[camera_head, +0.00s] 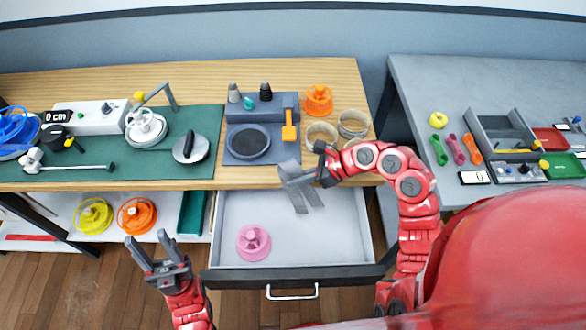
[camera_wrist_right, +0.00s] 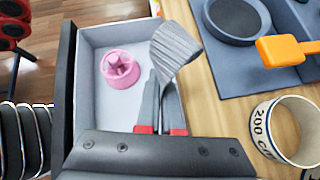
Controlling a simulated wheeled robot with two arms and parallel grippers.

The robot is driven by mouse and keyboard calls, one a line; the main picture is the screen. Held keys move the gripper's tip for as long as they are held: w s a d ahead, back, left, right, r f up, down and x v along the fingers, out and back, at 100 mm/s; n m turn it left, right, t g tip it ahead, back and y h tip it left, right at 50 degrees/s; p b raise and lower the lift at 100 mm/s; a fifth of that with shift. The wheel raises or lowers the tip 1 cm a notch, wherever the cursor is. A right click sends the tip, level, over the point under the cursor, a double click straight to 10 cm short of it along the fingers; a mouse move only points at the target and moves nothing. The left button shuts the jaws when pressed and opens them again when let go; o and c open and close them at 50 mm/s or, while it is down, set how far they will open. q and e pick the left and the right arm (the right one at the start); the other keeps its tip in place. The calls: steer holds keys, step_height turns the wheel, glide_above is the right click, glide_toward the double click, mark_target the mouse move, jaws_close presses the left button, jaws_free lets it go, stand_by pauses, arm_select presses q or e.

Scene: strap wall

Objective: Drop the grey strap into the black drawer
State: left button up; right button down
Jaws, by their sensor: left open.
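The grey strap (camera_head: 300,192) hangs from my right gripper (camera_head: 308,177) over the back part of the open drawer. In the right wrist view the ribbed strap (camera_wrist_right: 176,50) sits at the tips of my right gripper (camera_wrist_right: 161,84), which is shut on it. The black drawer (camera_head: 290,278) is pulled out; its black front has a pale handle and its inside is light grey. A pink spool-like piece (camera_head: 253,243) lies in it at the front left. My left gripper (camera_head: 155,252) is open and empty, left of the drawer front.
The wooden bench (camera_head: 240,182) above the drawer bears a dark tray with a round pad (camera_head: 248,144), an orange scoop (camera_head: 289,132) and ring-shaped cups (camera_head: 353,124). Yellow (camera_head: 93,216) and orange spools stand on the shelf at left. The drawer's middle and right floor is clear.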

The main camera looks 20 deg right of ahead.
steer(key=f, duration=0.2)
steer(key=f+b, duration=0.2)
steer(key=f, duration=0.1)
steer(key=shift+s+f, duration=0.25)
steer(key=shift+f, duration=0.05)
steer(key=shift+c, duration=2)
jaws_free()
steer(key=o, duration=0.4)
steer(key=shift+r, duration=0.1)
steer(key=shift+r, duration=0.1)
